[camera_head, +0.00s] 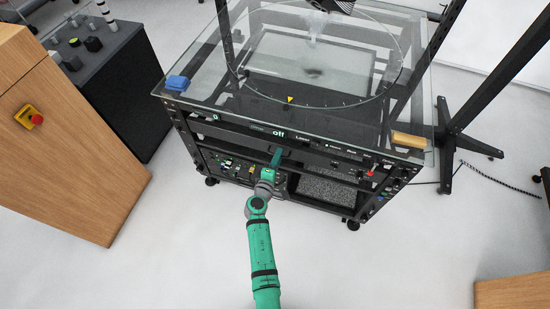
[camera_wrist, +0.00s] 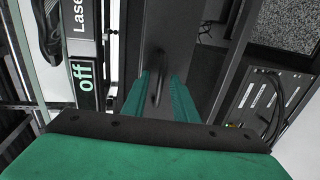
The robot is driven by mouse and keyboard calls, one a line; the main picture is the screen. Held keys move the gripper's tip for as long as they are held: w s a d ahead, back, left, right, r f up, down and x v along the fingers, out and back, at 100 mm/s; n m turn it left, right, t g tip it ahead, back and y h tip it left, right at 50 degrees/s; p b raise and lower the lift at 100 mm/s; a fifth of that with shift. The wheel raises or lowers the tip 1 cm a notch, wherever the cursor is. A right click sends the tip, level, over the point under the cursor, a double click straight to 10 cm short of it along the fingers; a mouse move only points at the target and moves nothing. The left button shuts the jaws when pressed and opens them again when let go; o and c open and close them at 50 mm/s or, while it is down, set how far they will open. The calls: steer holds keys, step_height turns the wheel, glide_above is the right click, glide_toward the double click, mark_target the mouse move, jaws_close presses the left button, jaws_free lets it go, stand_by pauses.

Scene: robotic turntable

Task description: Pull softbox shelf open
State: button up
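The softbox shelf (camera_head: 315,158) appears to be the dark front below the labelled panel on the turntable cart; it looks closed. In the wrist view its dark front (camera_wrist: 168,28) fills the upper middle, with a small dark handle (camera_wrist: 157,82) on it. My gripper (camera_head: 276,158) is at this front in the head view, and it hides the spot behind it. In the wrist view my gripper (camera_wrist: 162,92) has its two green fingers apart, one on each side of the handle. A gap shows beside the handle; contact cannot be made out.
The cart's glass top (camera_head: 225,85) overhangs its front, with a blue block (camera_head: 177,82) and a yellow block (camera_head: 409,140) near its edge. A wooden cabinet (camera_head: 75,140) stands left. A black stand (camera_head: 463,150) is at right. The floor in front is clear.

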jaws_close()
steer(key=shift+r, duration=0.1)
stand_by(1.2)
